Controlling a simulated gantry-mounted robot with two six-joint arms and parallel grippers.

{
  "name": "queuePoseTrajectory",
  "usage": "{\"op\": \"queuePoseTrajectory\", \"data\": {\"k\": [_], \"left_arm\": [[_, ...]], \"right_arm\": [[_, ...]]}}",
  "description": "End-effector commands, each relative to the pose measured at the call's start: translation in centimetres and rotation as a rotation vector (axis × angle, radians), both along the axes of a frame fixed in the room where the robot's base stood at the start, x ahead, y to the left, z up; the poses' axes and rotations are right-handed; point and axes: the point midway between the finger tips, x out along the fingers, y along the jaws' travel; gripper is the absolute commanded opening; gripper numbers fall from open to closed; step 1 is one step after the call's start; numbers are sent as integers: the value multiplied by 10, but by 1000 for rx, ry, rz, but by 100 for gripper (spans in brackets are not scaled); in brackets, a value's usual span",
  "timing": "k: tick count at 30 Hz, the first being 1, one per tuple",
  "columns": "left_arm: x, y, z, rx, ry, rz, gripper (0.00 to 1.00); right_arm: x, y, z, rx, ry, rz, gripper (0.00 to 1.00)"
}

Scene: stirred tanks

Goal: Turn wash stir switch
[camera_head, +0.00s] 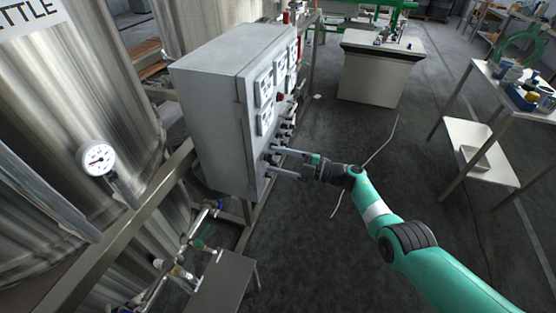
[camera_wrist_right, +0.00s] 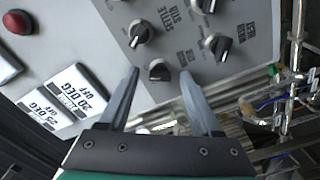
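The grey control box (camera_head: 225,110) has a column of dark knobs on its right face, seen at a steep angle in the head view. In the right wrist view the panel (camera_wrist_right: 75,30) holds several black knobs with labels. A lower black knob (camera_wrist_right: 159,70) sits between the two fingertips, with a gap on each side. A small label beside it is too blurred to read. Another knob (camera_wrist_right: 138,33) is just above it, beside a label ending in "STIR". My right gripper (camera_head: 272,160) is open and its fingers point at the lower knobs. My left gripper is not in view.
Further knobs (camera_wrist_right: 216,45) are close on the right. A red button (camera_wrist_right: 18,21) and white label plates (camera_wrist_right: 85,88) are on the left. Steel tanks (camera_head: 80,90) and pipes (camera_head: 200,235) flank the box. The floor (camera_head: 310,240) right of the box is mostly clear.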

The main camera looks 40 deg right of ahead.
Motion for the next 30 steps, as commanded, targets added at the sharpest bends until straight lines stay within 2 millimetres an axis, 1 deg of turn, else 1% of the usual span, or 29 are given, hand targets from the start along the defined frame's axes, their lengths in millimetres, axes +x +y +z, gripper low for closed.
{"op": "queuePoseTrajectory", "data": {"k": [5, 8, 11, 15, 18, 21, 25, 30], "left_arm": [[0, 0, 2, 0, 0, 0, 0], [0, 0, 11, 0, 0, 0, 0], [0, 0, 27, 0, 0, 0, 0], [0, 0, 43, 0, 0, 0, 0], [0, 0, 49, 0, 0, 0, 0], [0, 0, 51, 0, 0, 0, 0], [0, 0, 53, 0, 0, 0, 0], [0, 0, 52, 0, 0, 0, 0]], "right_arm": [[-1, -1, 1, 0, 0, -1, 65], [-10, -6, 3, 0, 2, -4, 65], [-27, -15, 6, 1, 2, -5, 65], [-57, -31, 5, 0, 2, -6, 65], [-77, -41, 4, 1, 1, -4, 65], [-92, -49, 2, 1, 0, -4, 65], [-102, -53, 1, 0, 0, -1, 65], [-103, -54, 0, 0, 0, 0, 65]]}}
